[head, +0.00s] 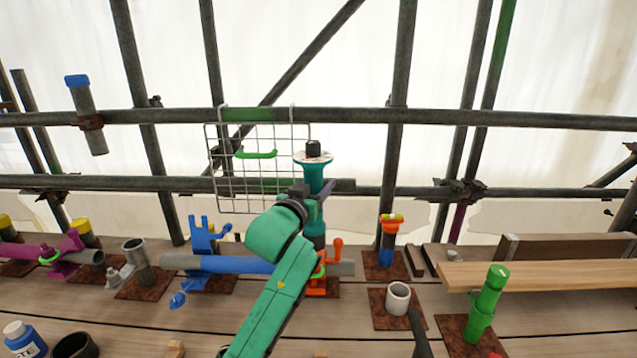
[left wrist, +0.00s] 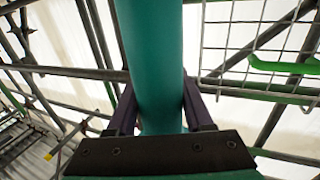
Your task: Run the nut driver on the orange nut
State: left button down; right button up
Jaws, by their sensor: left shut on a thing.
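The teal nut driver (head: 314,178) stands about upright in the head view, with a pale marked disc and a black knob on top. My left gripper (head: 305,197) is shut on its teal shaft, which also shows between the jaws in the left wrist view (left wrist: 158,60). The driver's dark lower end comes down at an orange fitting (head: 322,287) on a rusty plate, partly behind my left arm. The orange nut cannot be made out clearly there, nor whether the driver touches it. My right gripper is not in view.
A grey pipe with a blue sleeve (head: 240,264) runs beside the driver. A blue post with an orange top (head: 389,232), a pale ring (head: 398,297) and a green cylinder (head: 487,303) stand to the right. A wire basket (head: 235,190) hangs behind on scaffold tubes.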

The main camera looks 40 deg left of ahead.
pick_arm(q)
jog(key=shift+s+f+b, duration=0.1)
jog(key=shift+f+b, duration=0.4)
jog(key=shift+f, duration=0.3)
jog(key=shift+f+b, duration=0.3)
jog(key=shift+f, duration=0.15)
jog(key=shift+f+b, duration=1.75)
jog(key=shift+f, duration=1)
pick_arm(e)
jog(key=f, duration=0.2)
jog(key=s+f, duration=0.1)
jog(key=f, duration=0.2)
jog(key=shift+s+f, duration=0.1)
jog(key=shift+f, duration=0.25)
pick_arm(q)
jog(key=shift+d+f, duration=0.15)
jog(key=shift+f, duration=0.4)
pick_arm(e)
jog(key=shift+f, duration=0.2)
